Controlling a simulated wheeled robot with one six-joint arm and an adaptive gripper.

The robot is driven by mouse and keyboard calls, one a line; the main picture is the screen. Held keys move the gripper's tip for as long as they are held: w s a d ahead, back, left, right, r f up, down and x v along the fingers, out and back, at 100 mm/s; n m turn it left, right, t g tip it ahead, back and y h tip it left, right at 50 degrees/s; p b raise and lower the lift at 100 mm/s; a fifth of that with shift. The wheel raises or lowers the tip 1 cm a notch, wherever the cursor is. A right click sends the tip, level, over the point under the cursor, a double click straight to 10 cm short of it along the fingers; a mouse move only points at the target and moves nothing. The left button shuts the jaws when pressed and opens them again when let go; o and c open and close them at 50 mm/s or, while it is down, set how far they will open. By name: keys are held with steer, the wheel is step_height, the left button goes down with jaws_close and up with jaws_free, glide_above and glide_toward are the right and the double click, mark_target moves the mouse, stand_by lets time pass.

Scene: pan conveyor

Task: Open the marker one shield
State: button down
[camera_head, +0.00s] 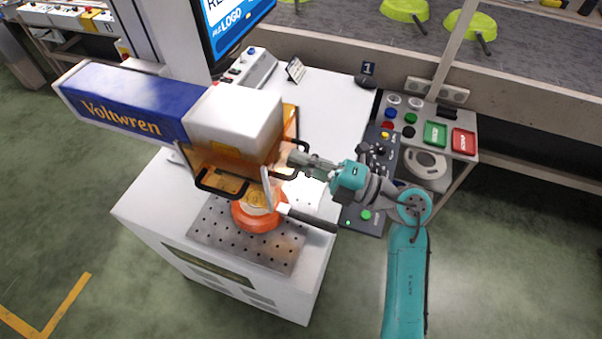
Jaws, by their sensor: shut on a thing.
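The marker (237,112) is a blue and white Voltwren unit on a white bench. Its shield (232,168) is a see-through orange box with dark handles, around the underside of the marker's head. The shield's lower edge is above the perforated plate (210,228). An orange pan (257,219) with a dark handle lies on that plate, partly below the shield. My gripper (290,160) reaches in from the right at the shield's right side. It is shut, apparently on the shield's right handle (284,177); the fingertips are small and partly hidden.
A number 1 sign (368,68) stands at the bench's back. A control panel (371,170) and a stand with green and red buttons (435,134) are close under my arm. A conveyor (360,30) with green pans runs behind. The floor at lower left is clear.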

steer(key=shift+r, duration=0.15)
steer(key=c, duration=1.2)
jaws_free()
steer(key=shift+d, duration=0.1)
steer(key=v, duration=1.2)
